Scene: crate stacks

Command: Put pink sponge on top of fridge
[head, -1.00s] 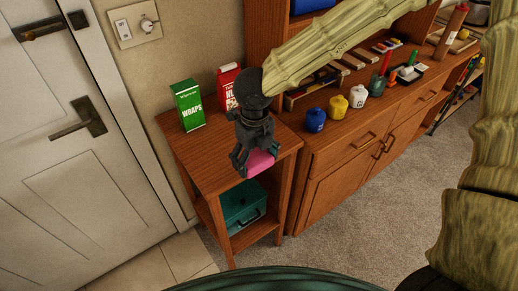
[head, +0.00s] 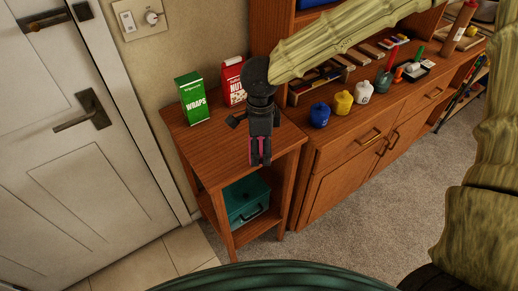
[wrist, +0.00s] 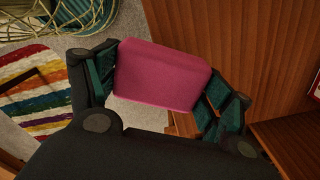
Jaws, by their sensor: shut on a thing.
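The pink sponge (wrist: 160,75) is between the two fingers of my gripper (wrist: 160,85) in the wrist view, with a finger pressed against each side. In the head view my gripper (head: 260,155) points down over the front edge of the small wooden side table (head: 203,155). Only narrow pink strips of the sponge (head: 253,152) show there, as the fingers hide most of it. No fridge is in view.
A green wraps box (head: 194,100) and a red carton (head: 234,82) stand on the side table. A teal toolbox (head: 246,201) sits on its lower shelf. A wooden cabinet (head: 345,170) with blue, yellow and white small containers stands to the right. Carpet (head: 350,235) is clear in front.

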